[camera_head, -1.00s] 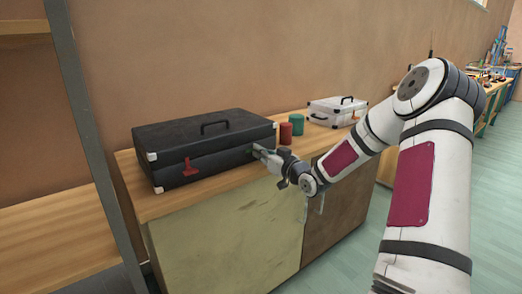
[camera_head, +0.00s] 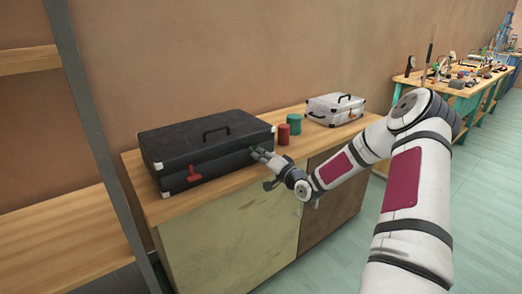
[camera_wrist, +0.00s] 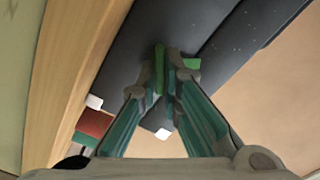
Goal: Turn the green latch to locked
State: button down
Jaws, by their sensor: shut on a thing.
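A black case (camera_head: 205,140) lies closed on the cabinet, with a top handle. A red latch (camera_head: 193,171) is on its front at the left. The green latch (camera_wrist: 159,60) is on the case front at the right and is largely hidden by my gripper in the head view. My gripper (camera_head: 260,154) is at the case's front right. In the wrist view, the fingertips (camera_wrist: 167,78) are closed around the green latch, and a green part shows beyond the right fingertip. The latch's exact angle is hard to tell.
The wooden cabinet top (camera_head: 160,211) has a narrow free strip before the case. A red can (camera_head: 283,134) and a green can (camera_head: 294,124) stand right of it, then a white case (camera_head: 334,110). A grey shelf post (camera_head: 92,110) stands at the left.

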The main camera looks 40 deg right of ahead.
jog(key=m+p, duration=0.1)
jog(key=m, duration=0.1)
jog(key=shift+m+p, duration=0.3)
jog(key=shift+m, duration=0.1)
jog(key=shift+d+f+m+p, duration=0.15)
jog(key=shift+m+p, duration=0.6)
jog(key=shift+m, duration=1.15)
jog(key=c, duration=1.8)
grip_release()
jog(key=shift+o, duration=0.2)
jog(key=s, duration=1.2)
jog(key=shift+d, duration=0.15)
